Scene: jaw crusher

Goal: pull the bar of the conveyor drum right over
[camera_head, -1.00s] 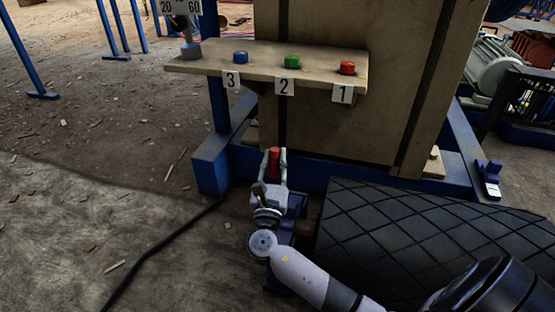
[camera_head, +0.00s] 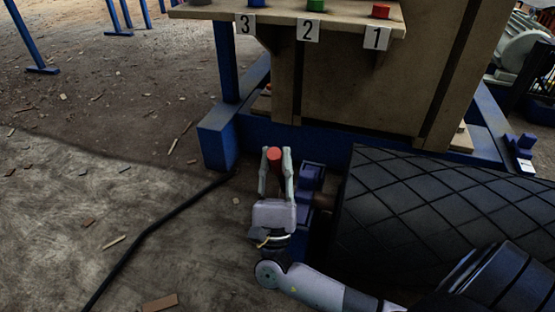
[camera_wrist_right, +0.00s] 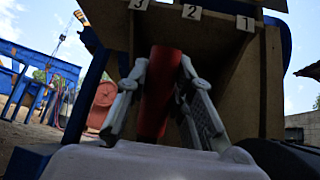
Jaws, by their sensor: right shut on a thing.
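My right gripper (camera_head: 275,165) is shut on a red bar (camera_head: 274,154) in the head view, its fingers on either side of the bar. The right wrist view shows the red bar (camera_wrist_right: 158,90) upright between the two fingers (camera_wrist_right: 165,110). The black conveyor drum (camera_head: 440,215), with a diamond-patterned surface, lies to the right of the gripper. A blue bearing block (camera_head: 311,178) stands at the drum's left end, just right of the gripper. The lower part of the bar is hidden by my gripper. My left gripper is not in view.
A wooden shelf (camera_head: 345,22) with blue, green and red buttons, labelled 3, 2 and 1, stands above a blue frame (camera_head: 218,140). A black cable (camera_head: 150,232) runs across the ground at left. The ground left of the gripper is mostly clear.

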